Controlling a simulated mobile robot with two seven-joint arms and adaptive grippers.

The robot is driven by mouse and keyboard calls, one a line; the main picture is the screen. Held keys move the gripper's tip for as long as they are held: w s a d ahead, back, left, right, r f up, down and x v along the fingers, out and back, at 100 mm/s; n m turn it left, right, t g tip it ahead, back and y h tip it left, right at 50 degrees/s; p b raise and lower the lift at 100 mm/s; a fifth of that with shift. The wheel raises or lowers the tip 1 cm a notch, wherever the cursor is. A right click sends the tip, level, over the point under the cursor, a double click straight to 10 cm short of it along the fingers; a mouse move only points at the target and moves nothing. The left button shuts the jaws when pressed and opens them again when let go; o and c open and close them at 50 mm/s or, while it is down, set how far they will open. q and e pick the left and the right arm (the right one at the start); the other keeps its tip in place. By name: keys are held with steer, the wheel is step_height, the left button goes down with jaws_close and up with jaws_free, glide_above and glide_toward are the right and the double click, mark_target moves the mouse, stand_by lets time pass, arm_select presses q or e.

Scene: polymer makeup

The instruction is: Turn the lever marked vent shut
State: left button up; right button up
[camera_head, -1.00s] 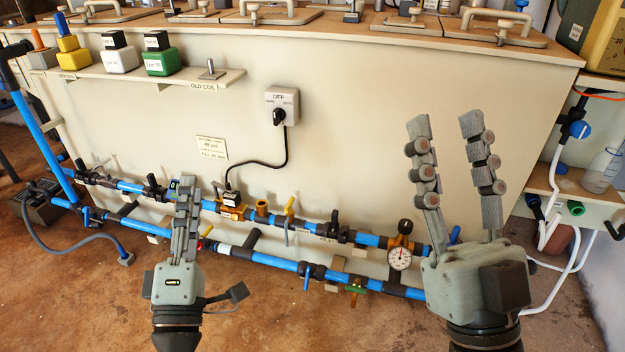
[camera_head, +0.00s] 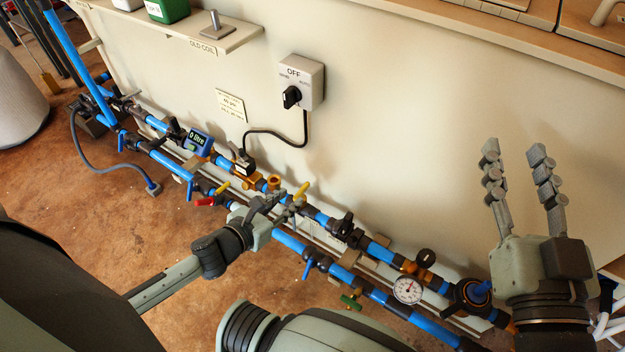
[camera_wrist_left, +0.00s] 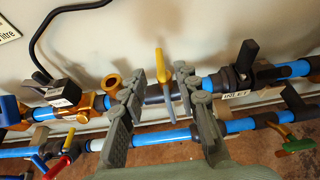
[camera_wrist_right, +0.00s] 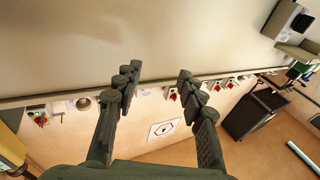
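A yellow-handled lever (camera_head: 302,190) sits on the upper blue pipe run. In the left wrist view the lever (camera_wrist_left: 161,67) points up the picture, across the line of the pipe. No vent marking is readable on it. My left gripper (camera_head: 284,206) is at this lever. The left wrist view shows its fingers (camera_wrist_left: 160,80) spread, one on each side of the handle with gaps between; contact is not visible. My right gripper (camera_head: 515,152) is open and empty, raised in front of the tank wall; it also shows open in the right wrist view (camera_wrist_right: 158,76).
Another yellow handle (camera_head: 222,188) and a red handle (camera_head: 204,201) are left of my left gripper. A black valve (camera_head: 342,228), a gauge (camera_head: 407,290) and a green handle (camera_head: 351,302) lie to the right. A switch box (camera_head: 302,80) is on the wall above.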

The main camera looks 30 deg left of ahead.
mark_target(299, 192)
arm_select(q)
steer(key=b+x, duration=0.1)
steer(key=x, duration=0.5)
steer(key=shift+w+d+f, duration=0.1)
steer(key=shift+w+d, duration=0.05)
steer(key=shift+w, duration=0.2)
arm_select(e)
steer(key=r+t, duration=0.1)
steer(key=s+r+t+y, duration=0.1)
steer(key=r, duration=0.1)
steer(key=s+r+t, duration=0.1)
steer(key=r, duration=0.1)
steer(key=shift+a+r, duration=0.2)
steer(key=shift+a, duration=0.15)
arm_select(q)
steer(key=shift+c, duration=0.5)
jaws_close()
arm_select(e)
steer(key=shift+w, duration=0.1)
